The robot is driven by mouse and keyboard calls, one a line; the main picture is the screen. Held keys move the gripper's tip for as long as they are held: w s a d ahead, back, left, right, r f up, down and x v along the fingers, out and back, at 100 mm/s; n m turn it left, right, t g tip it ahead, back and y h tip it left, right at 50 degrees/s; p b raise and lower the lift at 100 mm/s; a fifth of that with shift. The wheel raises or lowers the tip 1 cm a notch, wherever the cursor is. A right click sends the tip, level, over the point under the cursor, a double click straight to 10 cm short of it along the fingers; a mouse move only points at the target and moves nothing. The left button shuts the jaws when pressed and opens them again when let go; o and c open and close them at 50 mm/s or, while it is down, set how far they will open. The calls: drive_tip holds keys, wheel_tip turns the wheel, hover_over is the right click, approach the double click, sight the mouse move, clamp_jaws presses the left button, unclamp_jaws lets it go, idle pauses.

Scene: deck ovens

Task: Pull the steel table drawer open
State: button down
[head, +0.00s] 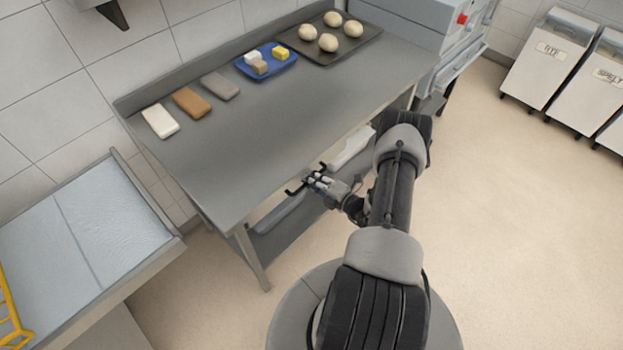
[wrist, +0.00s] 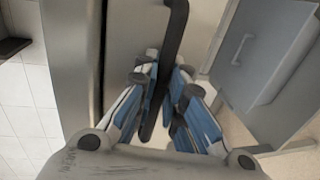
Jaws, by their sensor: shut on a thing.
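The steel table (head: 290,110) stands left of my arm in the head view. A black bar handle (head: 291,191) shows just below its front edge. My gripper (head: 314,180) is at this handle, with its fingers around it. In the wrist view the handle (wrist: 175,35) runs down between the two blue-padded fingers of my gripper (wrist: 163,90), which are shut on it. A grey metal front (wrist: 128,35) lies beside the handle. The table top hides most of the drawer in the head view, and I cannot tell how far out it is.
On the table top are a tray of dough balls (head: 325,40), a blue tray (head: 266,62) and several coloured blocks (head: 192,102). Pale tubs (head: 352,147) sit beneath. Bins (head: 548,60) stand at the far right. The floor (head: 510,220) right of my arm is clear.

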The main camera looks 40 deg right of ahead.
drive_tip(key=shift+s, duration=0.1)
drive_tip(key=f+b+v, duration=0.1)
drive_tip(key=f+v, duration=0.1)
drive_tip(key=v, duration=1.1)
drive_tip(key=s+f+b+v, duration=0.1)
drive_tip(key=f+v, duration=0.2)
drive_tip(key=v, duration=1)
drive_tip(key=shift+b, duration=0.35)
drive_tip(key=c, duration=1.9)
unclamp_jaws()
drive_tip(key=shift+f, duration=0.1)
drive_tip(key=shift+c, duration=0.2)
